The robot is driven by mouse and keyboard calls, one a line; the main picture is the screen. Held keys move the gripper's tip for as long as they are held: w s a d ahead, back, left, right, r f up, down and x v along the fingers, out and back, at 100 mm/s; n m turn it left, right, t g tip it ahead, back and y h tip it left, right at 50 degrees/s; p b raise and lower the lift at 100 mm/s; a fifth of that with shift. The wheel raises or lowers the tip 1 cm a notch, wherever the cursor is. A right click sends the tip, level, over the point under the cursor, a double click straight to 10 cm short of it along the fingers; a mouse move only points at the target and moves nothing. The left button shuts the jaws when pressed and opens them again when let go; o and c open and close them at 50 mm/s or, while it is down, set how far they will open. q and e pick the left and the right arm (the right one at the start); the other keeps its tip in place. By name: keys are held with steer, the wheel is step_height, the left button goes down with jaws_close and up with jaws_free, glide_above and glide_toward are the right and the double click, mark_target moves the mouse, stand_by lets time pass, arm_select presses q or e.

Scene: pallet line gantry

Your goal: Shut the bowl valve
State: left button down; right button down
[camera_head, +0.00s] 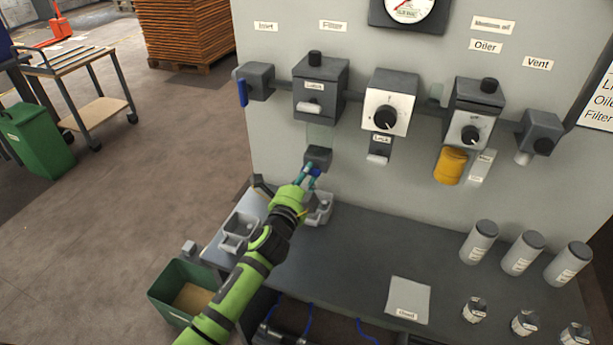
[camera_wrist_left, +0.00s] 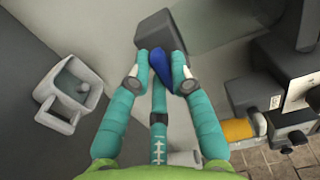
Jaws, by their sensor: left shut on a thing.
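The bowl valve (camera_head: 318,155) is a small dark block under the clear bowl (camera_head: 320,136) of the filter unit, near the left of the panel. In the left wrist view, the block (camera_wrist_left: 168,30) has a blue lever (camera_wrist_left: 160,66) sticking out toward me. My left gripper (camera_head: 308,172) reaches up to the valve from the lower left. In the wrist view, its teal fingers (camera_wrist_left: 161,72) close around the blue lever, one on each side. Part of the lever is hidden by the fingers. My right gripper is not in view.
A grey cup (camera_head: 318,208) stands below the valve, and a grey tray (camera_head: 240,230) is left of it. The inlet valve (camera_head: 258,82) has its own blue handle. The regulator (camera_head: 388,100) and oiler (camera_head: 470,125) are to the right. Canisters (camera_head: 480,242) stand on the bench's right.

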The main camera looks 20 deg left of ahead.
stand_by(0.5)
arm_select(q)
steer(key=c, duration=1.1)
jaws_free()
steer(key=s, duration=1.2)
steer(key=shift+a, duration=0.2)
